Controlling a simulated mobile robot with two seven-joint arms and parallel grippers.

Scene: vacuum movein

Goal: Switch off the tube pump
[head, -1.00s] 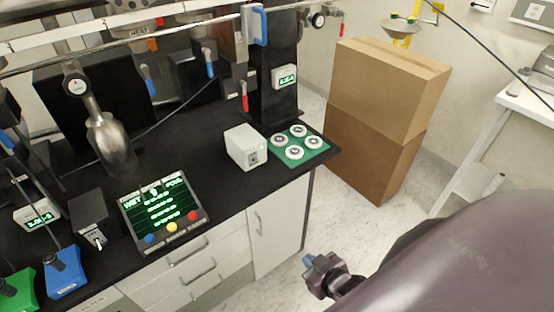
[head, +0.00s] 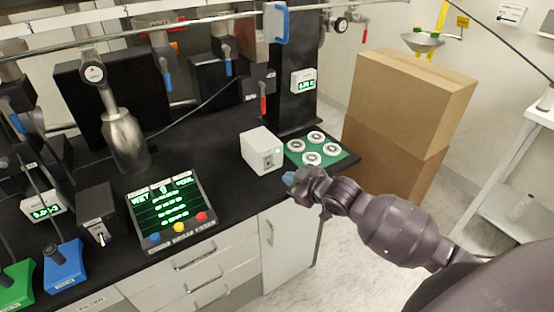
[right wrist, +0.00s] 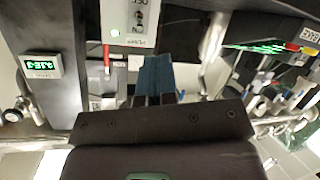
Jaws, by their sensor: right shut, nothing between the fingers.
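A small white box (head: 262,152) with a lit green light and a small dark switch on its front stands on the black bench near its right end. I take it for the tube pump; its lettering is too small to read surely. In the right wrist view its white front (right wrist: 128,15) fills the top middle, with the green light at its left and the switch beside it. My right gripper (head: 289,179) is shut and empty, its blue fingertips a little in front of and below the box. The fingertips (right wrist: 157,75) point towards the box, seemingly apart from it. My left gripper is out of view.
A green mat (head: 330,158) with several white round pieces lies right of the box. A black panel (head: 170,222) with coloured buttons lies to its left, and a black toggle box (head: 97,215) further left. Cardboard boxes (head: 410,95) stand beyond the bench's right end.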

